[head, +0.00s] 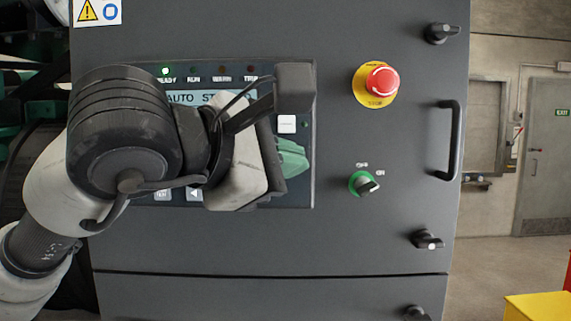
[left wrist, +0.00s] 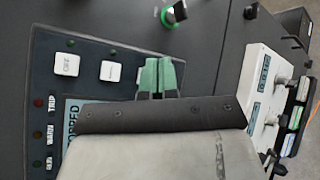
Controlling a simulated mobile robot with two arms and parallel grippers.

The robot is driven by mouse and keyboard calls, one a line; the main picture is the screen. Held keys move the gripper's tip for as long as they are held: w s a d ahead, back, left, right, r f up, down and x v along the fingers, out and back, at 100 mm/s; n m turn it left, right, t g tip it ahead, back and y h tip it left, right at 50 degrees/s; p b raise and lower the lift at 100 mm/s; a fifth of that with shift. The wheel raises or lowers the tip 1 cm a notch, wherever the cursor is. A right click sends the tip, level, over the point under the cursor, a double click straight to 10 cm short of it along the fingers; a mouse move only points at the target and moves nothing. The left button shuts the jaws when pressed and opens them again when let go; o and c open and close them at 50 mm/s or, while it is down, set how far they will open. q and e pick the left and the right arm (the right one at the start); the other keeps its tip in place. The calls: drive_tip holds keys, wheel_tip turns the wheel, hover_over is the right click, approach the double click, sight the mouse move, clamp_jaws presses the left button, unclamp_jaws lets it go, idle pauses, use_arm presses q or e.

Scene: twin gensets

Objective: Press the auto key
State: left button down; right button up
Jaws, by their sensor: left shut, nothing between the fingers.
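The dark control panel (head: 309,190) shows in the head view on the grey cabinet, with a display (head: 184,98) partly reading "AUTO ST". In the left wrist view a white OFF key (left wrist: 67,64) and a second white key (left wrist: 110,71), its label too small to read, sit in a line. The second key also shows in the head view (head: 287,124). No key marked auto is visible; the panel beyond the second key is hidden by my left gripper (head: 294,158). Its green fingers (left wrist: 157,77) are shut and empty, over the panel's right side. I cannot tell whether they touch it. My right gripper is not in view.
A red emergency stop (head: 383,81) on a yellow plate and a green-ringed rotary switch (head: 364,184) are right of the panel. A black handle (head: 449,140) stands out further right. The READY lamp (head: 165,71) glows green.

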use_arm(q)
drive_tip(key=s+b, duration=0.2)
drive_tip(key=s, duration=0.3)
drive_tip(key=shift+s+b, duration=0.2)
drive_tip(key=shift+b, duration=0.1)
idle(0.5)
